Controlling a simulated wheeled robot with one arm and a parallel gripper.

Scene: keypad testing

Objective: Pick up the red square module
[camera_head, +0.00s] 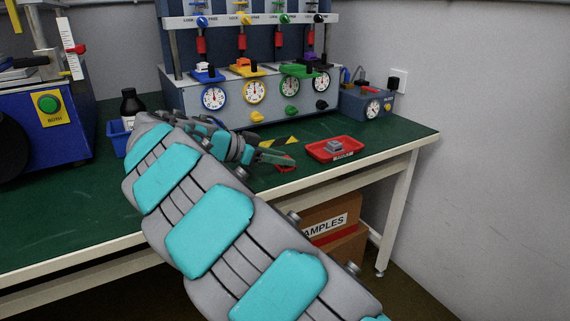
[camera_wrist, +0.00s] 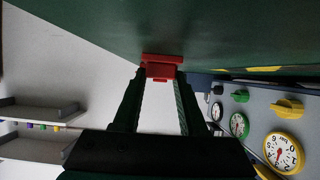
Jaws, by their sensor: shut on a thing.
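The red square module (camera_wrist: 160,70) is between the tips of my gripper (camera_wrist: 160,84) in the wrist view. The jaws are shut on it. In the head view my gripper (camera_head: 281,158) is low over the green table, left of the red tray, and a little of the red module (camera_head: 284,168) shows at its fingertips. In the wrist view the module is close to the green surface; I cannot tell whether it touches it.
A red tray (camera_head: 321,153) with a grey module (camera_head: 334,146) is to the right. The test machine (camera_head: 240,101) with several dials stands behind. A grey-blue box with a dial (camera_head: 366,104) is at the back right. A dark bottle (camera_head: 131,104) is left of my arm. The table's front edge is near.

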